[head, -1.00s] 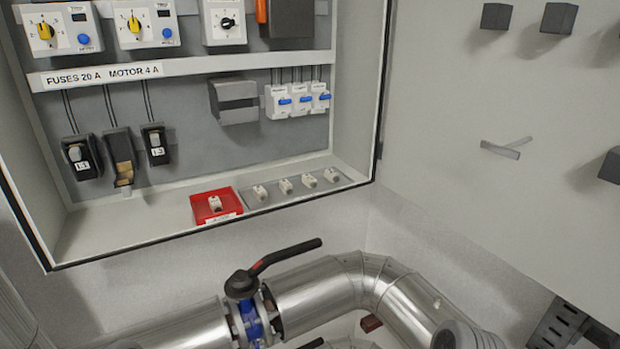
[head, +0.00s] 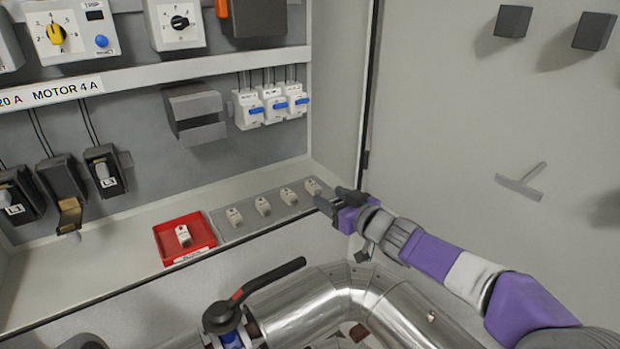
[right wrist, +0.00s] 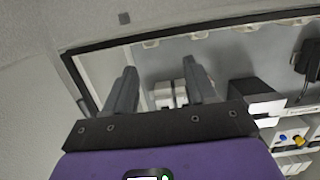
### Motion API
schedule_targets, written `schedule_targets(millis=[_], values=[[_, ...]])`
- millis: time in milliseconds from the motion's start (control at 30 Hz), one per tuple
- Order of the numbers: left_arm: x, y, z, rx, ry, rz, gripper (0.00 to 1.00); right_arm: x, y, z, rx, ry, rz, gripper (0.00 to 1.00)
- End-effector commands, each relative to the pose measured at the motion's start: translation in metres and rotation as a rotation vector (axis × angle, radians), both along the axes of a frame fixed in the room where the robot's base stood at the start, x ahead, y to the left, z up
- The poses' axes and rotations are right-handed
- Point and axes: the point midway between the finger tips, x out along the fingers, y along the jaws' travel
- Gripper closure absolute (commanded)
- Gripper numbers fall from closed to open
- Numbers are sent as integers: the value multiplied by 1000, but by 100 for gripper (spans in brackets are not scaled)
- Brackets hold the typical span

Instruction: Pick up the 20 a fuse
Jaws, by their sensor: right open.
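My right gripper (head: 330,203) is open and empty beside the right end of the row, close to the rightmost fuse. In the right wrist view my right gripper (right wrist: 163,82) shows its two fingers apart, with nothing between them. My left gripper is not in view.
Fuse holders hang on the back panel; the middle holder (head: 64,185) is open. A label rail (head: 150,78) runs above. Switches (head: 271,106) are at the right. The cabinet's side wall and door (head: 450,120) stand right of my arm. A pipe with a black-handled valve (head: 268,280) is below.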

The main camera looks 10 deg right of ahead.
Motion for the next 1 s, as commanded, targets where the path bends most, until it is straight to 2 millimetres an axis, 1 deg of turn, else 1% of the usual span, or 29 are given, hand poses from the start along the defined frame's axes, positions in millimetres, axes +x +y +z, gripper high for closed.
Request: schedule_targets(millis=[367,500,600,733,933,967,1000], values=[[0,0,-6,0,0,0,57,34,8,-8,0,2,1,44],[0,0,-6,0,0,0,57,54,11,-11,1,2,2,44],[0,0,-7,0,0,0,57,66,15,-13,1,4,2,44],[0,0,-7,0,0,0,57,73,18,-13,0,2,1,44],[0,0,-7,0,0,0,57,73,18,-13,0,2,0,44],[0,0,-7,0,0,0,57,73,18,-13,0,2,0,46],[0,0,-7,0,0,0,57,73,18,-14,0,2,0,52]])
